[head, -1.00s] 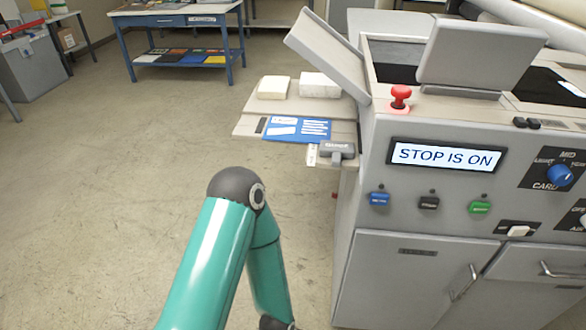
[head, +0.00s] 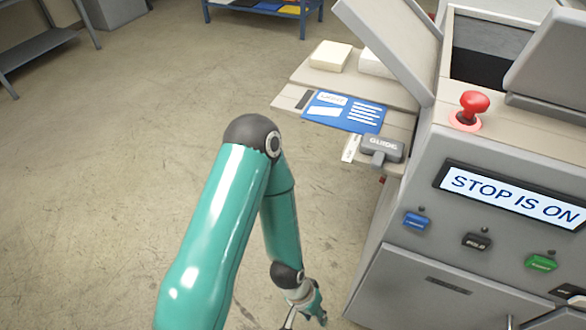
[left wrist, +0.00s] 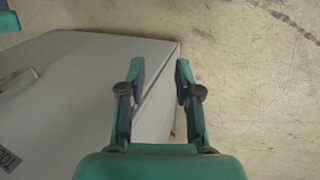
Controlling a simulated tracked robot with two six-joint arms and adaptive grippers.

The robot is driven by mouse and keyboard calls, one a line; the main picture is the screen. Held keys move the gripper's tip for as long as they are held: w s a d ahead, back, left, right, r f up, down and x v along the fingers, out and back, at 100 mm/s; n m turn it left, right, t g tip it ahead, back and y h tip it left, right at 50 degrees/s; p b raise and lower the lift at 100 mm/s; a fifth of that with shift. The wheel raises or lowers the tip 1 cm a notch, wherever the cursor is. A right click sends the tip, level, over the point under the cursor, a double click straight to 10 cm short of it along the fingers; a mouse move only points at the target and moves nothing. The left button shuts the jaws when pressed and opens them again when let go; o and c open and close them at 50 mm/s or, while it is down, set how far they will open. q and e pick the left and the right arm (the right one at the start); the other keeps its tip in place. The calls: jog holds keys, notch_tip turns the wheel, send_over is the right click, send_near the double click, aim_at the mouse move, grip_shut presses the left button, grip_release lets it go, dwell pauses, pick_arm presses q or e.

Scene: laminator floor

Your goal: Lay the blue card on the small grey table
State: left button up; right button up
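The blue card (head: 343,112), with white printed patches, lies flat on the pale feed shelf (head: 290,97) on the left side of the laminator, just behind the grey guide block (head: 381,149). A grey table (head: 38,48) is cut off at the upper left; I cannot tell whether it is the small grey table. My left gripper (head: 305,312) hangs low at the bottom of the head view, below and apart from the card. In the left wrist view its fingers (left wrist: 160,88) are spread and empty, with the machine's edge and floor beyond.
The laminator (head: 480,140) fills the right side, with a red stop button (head: 468,110) and a display (head: 512,196) reading "STOP IS ON". Pale blocks (head: 331,55) sit at the shelf's back. A blue bench (head: 262,10) stands behind. The floor at left is clear.

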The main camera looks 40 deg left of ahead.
jog(key=shift+o, duration=0.3)
jog(key=shift+o, duration=1.3)
jog(key=o, duration=0.6)
jog(key=shift+f+b, duration=0.95)
jog(key=shift+c, duration=0.2)
notch_tip(320, 180, down, 4)
jog(key=b, duration=0.4)
jog(key=shift+r, duration=0.1)
pick_arm(q)
jog(key=w+a+r+n+t+y+b, duration=0.1)
jog(key=w+a+r+n+t+b, duration=0.25)
jog(key=w, duration=0.55)
jog(key=w+a+r+n+t+y+b, duration=0.1)
jog(key=w+a+r+n+t+y, duration=0.15)
jog(key=w+a+r+t, duration=0.35)
jog(key=a+r+n+t+y+b, duration=0.2)
jog(key=r+n+b, duration=0.1)
jog(key=r, duration=0.4)
jog(key=s+a+r+n+t+y+b, duration=0.1)
jog(key=a+r+n+t+y+b, duration=0.1)
jog(key=r+n, duration=0.4)
jog(key=a+r+n+t+y+b, duration=0.2)
jog(key=a+r+n+t+b, duration=0.1)
jog(key=r, duration=0.6)
jog(key=shift+s+a+n+b, duration=0.4)
jog(key=shift+n+b, duration=0.4)
jog(key=shift+b, duration=0.05)
pick_arm(e)
notch_tip(320, 180, down, 14)
